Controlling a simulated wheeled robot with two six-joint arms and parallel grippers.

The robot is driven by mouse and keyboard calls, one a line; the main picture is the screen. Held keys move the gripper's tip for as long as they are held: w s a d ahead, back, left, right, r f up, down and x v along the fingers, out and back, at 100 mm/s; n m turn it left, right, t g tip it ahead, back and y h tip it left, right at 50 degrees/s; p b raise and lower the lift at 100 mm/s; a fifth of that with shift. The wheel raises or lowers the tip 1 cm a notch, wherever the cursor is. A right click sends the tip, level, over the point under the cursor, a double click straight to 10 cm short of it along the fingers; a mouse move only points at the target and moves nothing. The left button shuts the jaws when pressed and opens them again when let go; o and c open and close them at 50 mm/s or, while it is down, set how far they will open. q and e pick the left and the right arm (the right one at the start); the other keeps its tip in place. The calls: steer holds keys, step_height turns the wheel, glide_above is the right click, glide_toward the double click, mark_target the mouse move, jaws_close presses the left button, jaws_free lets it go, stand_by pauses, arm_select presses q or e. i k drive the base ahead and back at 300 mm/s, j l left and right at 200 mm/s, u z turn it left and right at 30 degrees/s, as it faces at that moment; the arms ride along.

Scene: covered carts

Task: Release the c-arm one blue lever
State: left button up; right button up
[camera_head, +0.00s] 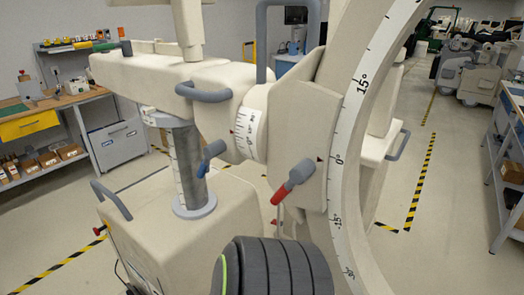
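The cream-coloured c-arm (315,125) fills the middle of the head view, with its large curved arc (347,140) marked in degrees. A short blue lever (213,150) sits under the horizontal arm, left of the white graduated ring (250,130). It points down and to the left. A red lever with a blue-grey end (290,182) is on the block beside the arc, also slanting down to the left. Neither of my grippers is in view, and nothing is seen touching either lever.
Blue-grey handles (203,93) stick out nearby. A workbench (60,103) is at the left and a grey-legged table (505,150) at the right. Floor shows between them.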

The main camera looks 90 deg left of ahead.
mark_target(213, 150)
steer(key=u, duration=3.15)
